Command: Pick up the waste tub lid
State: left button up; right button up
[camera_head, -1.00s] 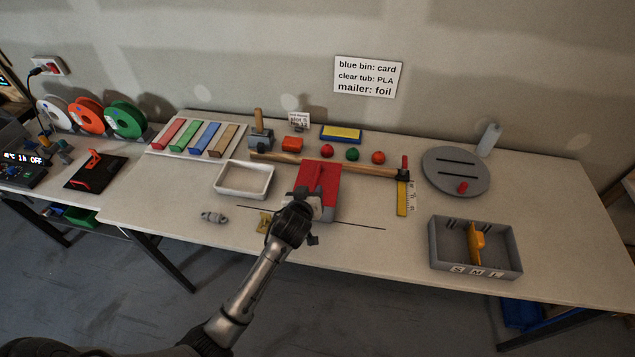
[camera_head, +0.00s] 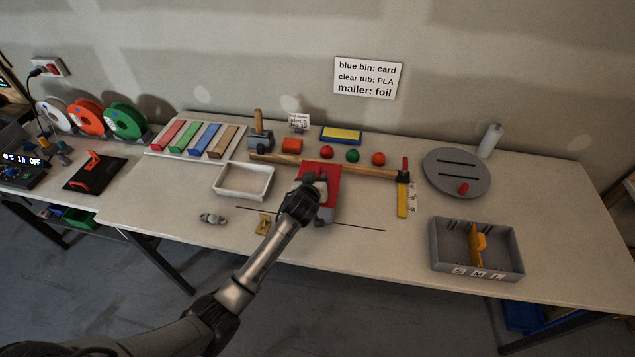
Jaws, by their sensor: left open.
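A grey round disc (camera_head: 440,180) with two dark slots and a small red knob (camera_head: 463,188) lies flat at the right back of the table; it looks like the waste tub lid. My right gripper is not in view.
A grey box with a yellow piece (camera_head: 478,240) stands at the right front. A white tray (camera_head: 243,193) is left of my gripper. A clear bottle (camera_head: 489,141) stands behind the disc.

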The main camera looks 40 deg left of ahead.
pick_arm(q)
grip_shut()
dwell(0.3)
dwell(0.3)
